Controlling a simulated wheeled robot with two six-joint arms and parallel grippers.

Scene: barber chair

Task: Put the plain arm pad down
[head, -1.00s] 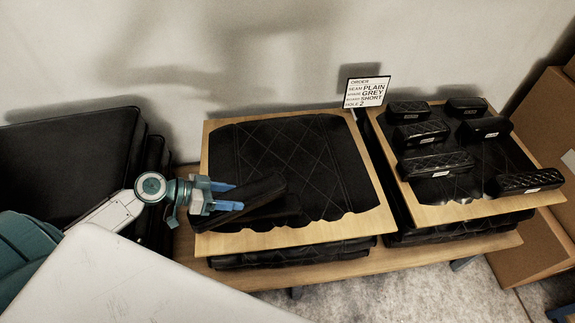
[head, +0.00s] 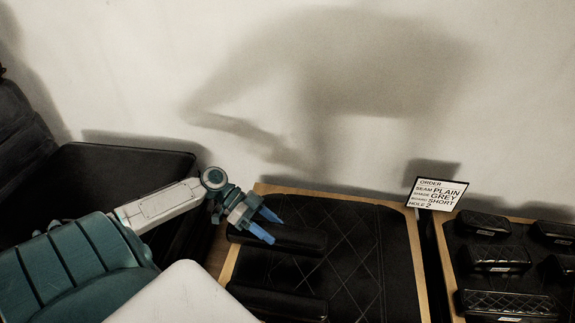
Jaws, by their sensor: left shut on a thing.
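My left gripper (head: 266,226) is over the left part of the quilted black board (head: 350,260), its blue fingers shut on a smooth black arm pad (head: 300,240). The held pad lies lengthwise across the board's far left area. I cannot tell whether it touches the board. Another long black pad (head: 280,304) lies nearer on the same board, at the bottom of the view. My right gripper is not in view.
Several black pads with labels (head: 490,259) sit on the wooden-edged board at right. A black cushioned panel (head: 115,180) stands left, by the wall.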

